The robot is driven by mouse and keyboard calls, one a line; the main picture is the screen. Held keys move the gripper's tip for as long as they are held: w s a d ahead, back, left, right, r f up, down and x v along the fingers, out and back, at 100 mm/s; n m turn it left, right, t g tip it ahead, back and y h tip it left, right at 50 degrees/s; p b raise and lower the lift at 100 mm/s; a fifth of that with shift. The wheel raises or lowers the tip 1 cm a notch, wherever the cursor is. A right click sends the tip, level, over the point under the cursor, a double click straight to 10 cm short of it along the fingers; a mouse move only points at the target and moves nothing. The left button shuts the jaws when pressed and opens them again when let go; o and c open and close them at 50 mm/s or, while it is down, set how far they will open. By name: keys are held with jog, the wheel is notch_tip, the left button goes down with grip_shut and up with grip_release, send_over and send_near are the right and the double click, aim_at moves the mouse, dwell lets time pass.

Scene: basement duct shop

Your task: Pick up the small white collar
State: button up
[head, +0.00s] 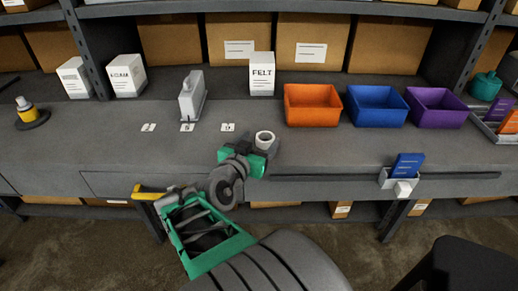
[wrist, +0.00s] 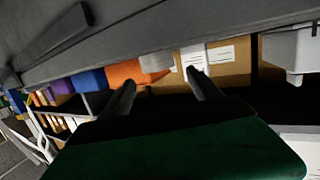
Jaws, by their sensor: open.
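The small white collar (head: 265,139) is a short round ring with an open top. It stands upright near the front of the grey bench (head: 330,150). My gripper (head: 262,148) is right at the collar's near side, low over the bench, and hides part of its lower side. In the wrist view my gripper (wrist: 160,77) is open, its two dark fingers apart. The pale collar (wrist: 157,62) shows in the gap just beyond the fingertips, with nothing gripped. Whether either finger touches it I cannot tell.
Orange (head: 313,105), blue (head: 376,108) and purple (head: 437,107) bins stand to the right. A white FELT box (head: 262,74) stands behind the collar.

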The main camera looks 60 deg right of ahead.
aim_at(268, 134)
jog(key=shift+f, duration=0.55)
jog(key=p+x, duration=0.1)
jog(key=x, duration=0.7)
jog(key=shift+a, duration=0.1)
jog(key=shift+c, duration=0.4)
jog(key=c, duration=1.3)
